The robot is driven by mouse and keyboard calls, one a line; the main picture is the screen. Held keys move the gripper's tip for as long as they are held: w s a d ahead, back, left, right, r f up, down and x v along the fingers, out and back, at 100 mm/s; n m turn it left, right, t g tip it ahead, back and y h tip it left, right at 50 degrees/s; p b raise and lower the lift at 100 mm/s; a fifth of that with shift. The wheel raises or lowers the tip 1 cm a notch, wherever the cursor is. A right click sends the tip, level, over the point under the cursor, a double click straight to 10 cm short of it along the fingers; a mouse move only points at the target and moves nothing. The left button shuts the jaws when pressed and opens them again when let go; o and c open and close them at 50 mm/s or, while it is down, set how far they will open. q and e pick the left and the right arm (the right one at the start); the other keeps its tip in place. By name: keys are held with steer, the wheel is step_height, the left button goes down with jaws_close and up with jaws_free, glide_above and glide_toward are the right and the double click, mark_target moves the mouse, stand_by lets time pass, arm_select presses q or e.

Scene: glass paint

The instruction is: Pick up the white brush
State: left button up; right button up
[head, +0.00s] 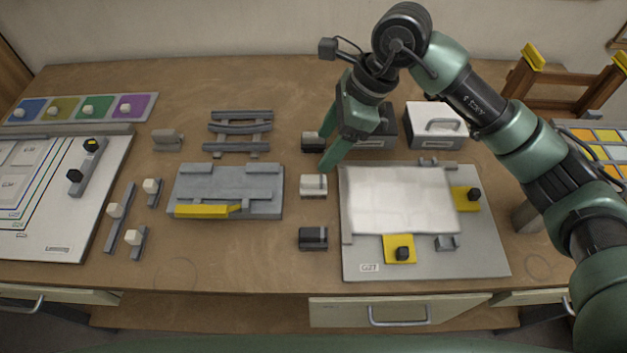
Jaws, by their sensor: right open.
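The white brush looks to be the small white block (313,186) with a grey base, lying on the wooden table between the grey fixture and the board with the white sheet. My right gripper (329,151) comes in from the upper right and points down. Its green fingers are apart and empty. The nearer fingertip is just above and behind the white block in the picture; I cannot tell the exact height. One dark block (312,141) sits behind the white one, partly beside the fingers. Another dark block (313,238) sits in front. My left gripper is not in view.
The board (420,262) with a white sheet lies close on the right. A grey fixture (228,190) with a yellow strip is on the left. Grey boxes (436,125) and a rack (240,130) stand behind. A drawer (398,311) is below the front edge.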

steer(key=b, duration=0.4)
glide_above(316, 179)
steer(key=d, duration=0.2)
step_height(316, 179, down, 5)
steer(key=shift+w+d+r, duration=0.1)
steer(key=shift+w, duration=0.15)
steer(key=shift+p+x, duration=0.3)
steer(key=shift+x, duration=0.5)
steer(key=p+x, duration=0.2)
steer(key=x, duration=0.3)
steer(key=shift+s+f, duration=0.2)
steer(key=shift+f, duration=0.4)
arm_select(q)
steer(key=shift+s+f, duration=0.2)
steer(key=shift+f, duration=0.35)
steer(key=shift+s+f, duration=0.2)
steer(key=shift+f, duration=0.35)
arm_select(e)
steer(key=shift+c, duration=0.3)
jaws_close()
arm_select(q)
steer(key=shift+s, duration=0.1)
